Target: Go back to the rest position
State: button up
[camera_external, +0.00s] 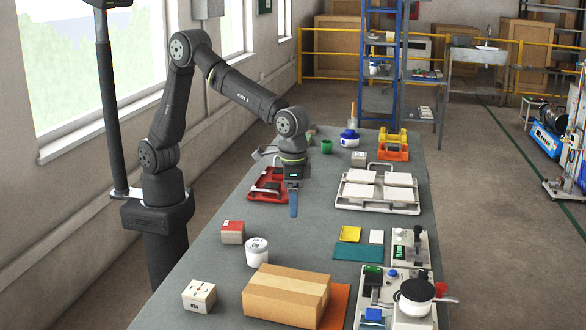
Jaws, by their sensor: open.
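My gripper (293,202) hangs at the end of my arm, pointing down above the grey table (290,240). Its blue fingertips overlap in this view, so the gap between them is hard to see. Nothing shows between them, and the jaws are open. The gripper is between the red tray (266,187) on its left and the white tile rack (346,192) on its right. My arm is bent, with its elbow high and the forearm sloping down to the right.
A cardboard box (287,293), a white jar (257,252), a red-topped box (232,232) and a small cube (199,296) stand nearer the camera. Yellow (350,233) and teal (358,253) tiles lie right of centre. Test devices (408,248) line the right edge. The table below the gripper is clear.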

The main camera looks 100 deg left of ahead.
jog(key=w+a+n, duration=0.2)
jog(key=w+a, duration=0.3)
jog(key=a, duration=0.5)
jog(key=w+a+n, duration=0.2)
jog(key=w+a, duration=0.3)
jog(key=a, duration=0.6)
jog(key=w+a+n, duration=0.3)
jog(key=w+a, duration=0.2)
jog(key=a, duration=0.6)
